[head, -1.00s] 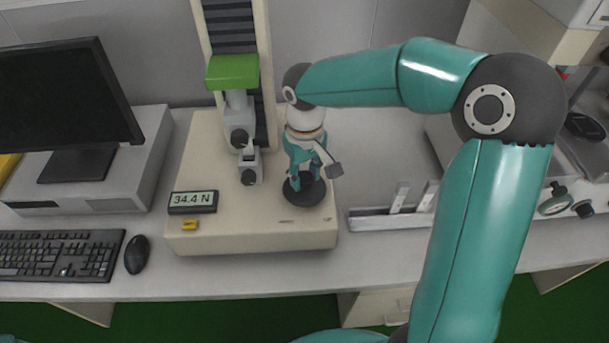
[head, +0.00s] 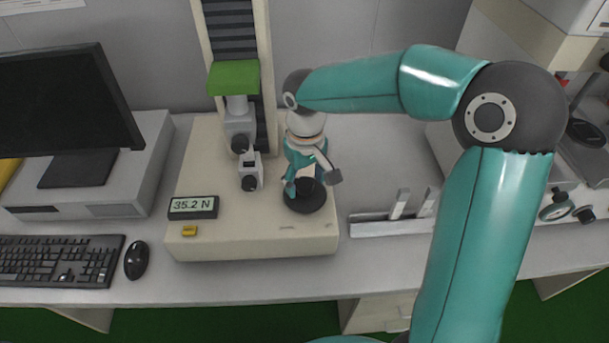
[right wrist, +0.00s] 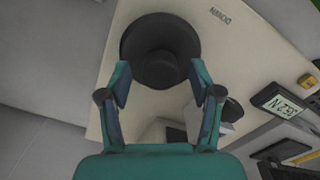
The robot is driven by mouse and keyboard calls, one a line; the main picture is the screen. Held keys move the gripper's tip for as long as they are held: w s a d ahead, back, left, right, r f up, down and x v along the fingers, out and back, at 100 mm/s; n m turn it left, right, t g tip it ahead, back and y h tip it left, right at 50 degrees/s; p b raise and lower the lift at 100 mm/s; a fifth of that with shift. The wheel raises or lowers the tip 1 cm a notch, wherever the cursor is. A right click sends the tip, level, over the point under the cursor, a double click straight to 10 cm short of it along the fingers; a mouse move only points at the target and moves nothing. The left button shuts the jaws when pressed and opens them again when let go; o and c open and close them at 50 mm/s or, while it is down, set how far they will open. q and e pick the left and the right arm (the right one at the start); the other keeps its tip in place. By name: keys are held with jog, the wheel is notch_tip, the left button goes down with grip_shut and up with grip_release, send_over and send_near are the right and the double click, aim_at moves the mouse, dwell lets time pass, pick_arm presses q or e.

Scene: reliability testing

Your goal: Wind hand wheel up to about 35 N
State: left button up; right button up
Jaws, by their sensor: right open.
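The black hand wheel (head: 314,201) lies flat on the front right of the tester's cream base, with a raised hub in its middle. It also shows at the top of the right wrist view (right wrist: 160,35). My right gripper (head: 303,184) is over the wheel, pointing down. In the right wrist view its two fingers (right wrist: 160,84) are open, one on each side of the hub, with a gap to it. The force display (head: 193,207) on the base reads 35.2 N. My left gripper is not in view.
The tester's base (head: 250,240) carries a column with a green crosshead (head: 234,77) and grey grips (head: 241,135), left of the wheel. A yellow block (head: 190,230) lies by the display. A monitor (head: 65,100), keyboard (head: 55,260) and mouse (head: 137,260) stand left.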

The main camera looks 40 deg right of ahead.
aim_at(305, 182)
notch_tip(305, 182, up, 12)
dwell(0.6)
